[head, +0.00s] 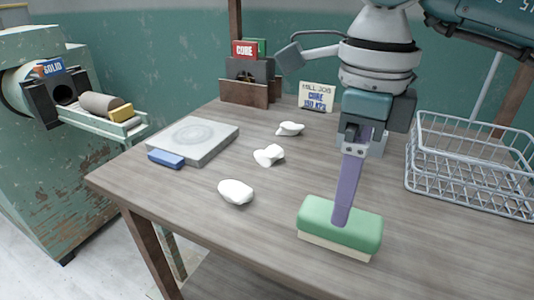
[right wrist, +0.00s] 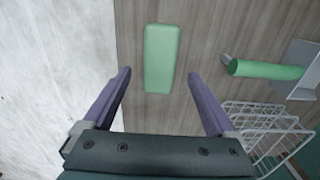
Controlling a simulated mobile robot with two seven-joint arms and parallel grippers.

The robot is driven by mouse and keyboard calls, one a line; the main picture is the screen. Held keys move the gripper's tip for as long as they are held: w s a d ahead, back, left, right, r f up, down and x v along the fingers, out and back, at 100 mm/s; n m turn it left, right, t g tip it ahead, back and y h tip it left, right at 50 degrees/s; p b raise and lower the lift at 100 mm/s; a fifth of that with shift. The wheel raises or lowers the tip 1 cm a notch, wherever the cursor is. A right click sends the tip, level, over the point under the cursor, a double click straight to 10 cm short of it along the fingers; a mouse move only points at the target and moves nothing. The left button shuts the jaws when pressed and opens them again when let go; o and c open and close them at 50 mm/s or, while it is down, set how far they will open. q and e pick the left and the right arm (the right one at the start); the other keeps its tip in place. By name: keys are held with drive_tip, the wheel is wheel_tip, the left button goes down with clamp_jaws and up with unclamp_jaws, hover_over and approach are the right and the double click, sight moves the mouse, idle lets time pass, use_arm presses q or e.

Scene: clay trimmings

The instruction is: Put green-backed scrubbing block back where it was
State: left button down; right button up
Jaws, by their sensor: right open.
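The green-backed scrubbing block (head: 312,216) lies flat on the wooden table near its front edge, green back up and pale layer below. My right gripper (head: 342,220) points down over it, and its purple fingers hide part of the green back. In the right wrist view the block (right wrist: 162,58) shows between and beyond the open fingers (right wrist: 160,74), with a gap on each side. I cannot tell how far above the block the fingertips are. Nothing is held. My left gripper is not in view.
Several white clay lumps (head: 236,192) lie left of the block. A grey slab (head: 205,138) with a blue block (head: 166,159) beside it is farther left. A wire basket (head: 470,165) stands at right. A sign (head: 316,97) and a red-labelled holder (head: 245,92) stand at the back.

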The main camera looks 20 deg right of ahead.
wheel_tip(320, 180, up, 6)
drive_tip(key=s+a+r+y, duration=0.2)
drive_tip(key=a+r+y, duration=0.2)
drive_tip(key=a+y, duration=0.55)
drive_tip(key=s+a+r+y, duration=0.2)
drive_tip(key=a+r+y, duration=0.25)
drive_tip(key=a, duration=0.95)
wheel_tip(320, 180, up, 10)
drive_tip(key=w+m+t+y, duration=0.3)
drive_tip(key=m+t+y, duration=0.3)
drive_tip(key=m+t, duration=0.15)
drive_tip(key=w+d+m+t+h, duration=0.6)
drive_tip(key=d+m+t+h, duration=0.3)
drive_tip(key=m+t, duration=0.65)
drive_tip(key=d+f+m+g+h, duration=0.6)
drive_tip(key=d+f+m+h, duration=0.5)
drive_tip(key=m, duration=0.3)
drive_tip(key=s+f+m+g, duration=0.5)
drive_tip(key=s+f+g, duration=0.8)
drive_tip(key=s+f, duration=0.6)
drive_tip(key=shift+s+d+f, duration=0.15)
drive_tip(key=shift+s, duration=0.9)
